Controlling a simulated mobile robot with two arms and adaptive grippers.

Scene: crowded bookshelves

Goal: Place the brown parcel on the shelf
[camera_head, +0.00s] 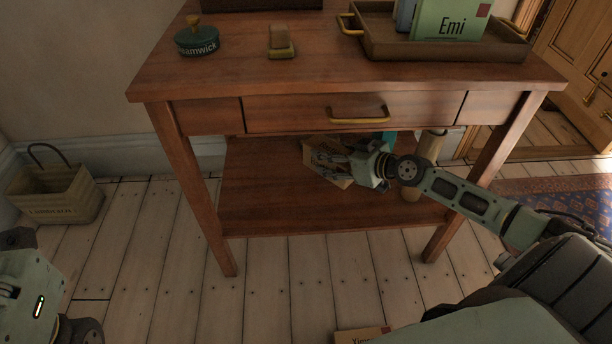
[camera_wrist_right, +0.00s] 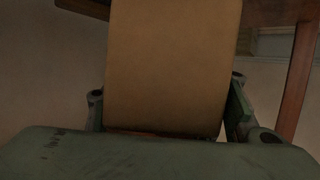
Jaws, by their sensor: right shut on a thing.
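The brown parcel (camera_head: 311,150) shows in part under the table, over the lower shelf (camera_head: 262,195); my gripper hides some of it. My right gripper (camera_head: 328,160) reaches in below the drawer from the right and is shut on the parcel. In the right wrist view the parcel (camera_wrist_right: 172,65) is a plain tan slab between the fingers (camera_wrist_right: 170,115). I cannot tell whether it touches the lower shelf. Part of my left arm shows at the lower left, but its gripper does not.
A tan cylinder (camera_head: 431,146) and a teal item (camera_head: 389,137) show behind my right arm. The tabletop holds a tray (camera_head: 445,46) with books, a round teal tin (camera_head: 197,40) and a small block (camera_head: 281,42). A basket (camera_head: 55,193) stands left. The shelf's left part is clear.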

